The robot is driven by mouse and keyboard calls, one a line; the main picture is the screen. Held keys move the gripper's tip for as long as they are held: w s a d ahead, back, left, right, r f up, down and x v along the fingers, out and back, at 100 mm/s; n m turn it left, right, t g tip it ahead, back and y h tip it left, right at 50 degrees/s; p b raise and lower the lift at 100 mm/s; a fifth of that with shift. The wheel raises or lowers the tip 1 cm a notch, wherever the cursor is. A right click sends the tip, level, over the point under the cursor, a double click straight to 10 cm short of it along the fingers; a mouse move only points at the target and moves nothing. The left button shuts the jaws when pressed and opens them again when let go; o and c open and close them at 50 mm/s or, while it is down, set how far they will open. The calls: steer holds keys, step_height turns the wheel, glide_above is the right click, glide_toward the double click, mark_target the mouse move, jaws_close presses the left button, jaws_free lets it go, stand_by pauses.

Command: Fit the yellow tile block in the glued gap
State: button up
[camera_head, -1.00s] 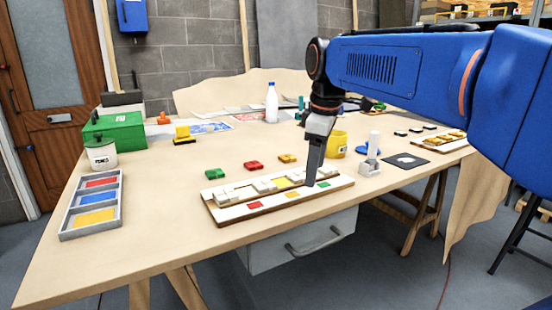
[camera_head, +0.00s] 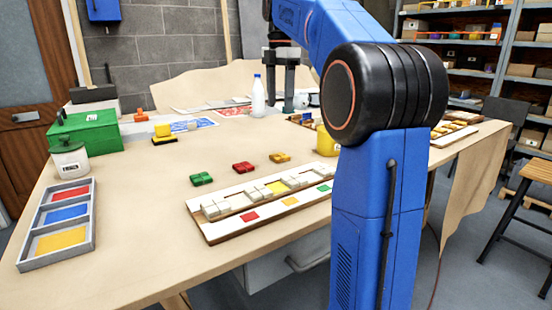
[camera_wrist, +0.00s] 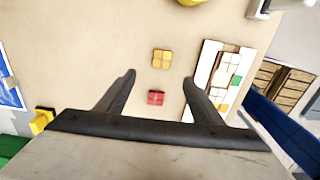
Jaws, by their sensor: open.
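The yellow tile block (camera_head: 280,158) lies on the table behind the mosaic panel (camera_head: 224,227). It also shows in the wrist view (camera_wrist: 161,58), just beyond the fingertips. The panel carries a row of white tile blocks with a yellow patch (camera_head: 277,187) in a gap between them. Red, yellow and green squares mark its front strip. My gripper (camera_head: 288,108) points down above the table, open and empty. In the wrist view my gripper (camera_wrist: 159,77) has its fingers spread, the red tile block (camera_wrist: 156,98) showing between them, and the panel (camera_wrist: 205,66) to the right.
A green tile block (camera_head: 201,179) lies left of the red one. A sorting tray (camera_head: 92,222) stands at the left edge. A white bottle (camera_head: 257,97) and a yellow pot (camera_head: 326,141) stand farther back. My arm hides the table's right part.

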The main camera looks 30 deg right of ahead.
glide_above(280, 156)
steer(key=f, duration=1)
steer(key=shift+w+d+f, duration=0.1)
steer(key=shift+w+f, duration=0.2)
steer(key=shift+s+f, duration=0.15)
steer(key=shift+f, duration=1.3)
steer(key=shift+s+f, duration=0.1)
steer(key=shift+f, duration=1.3)
steer(key=c, duration=1.2)
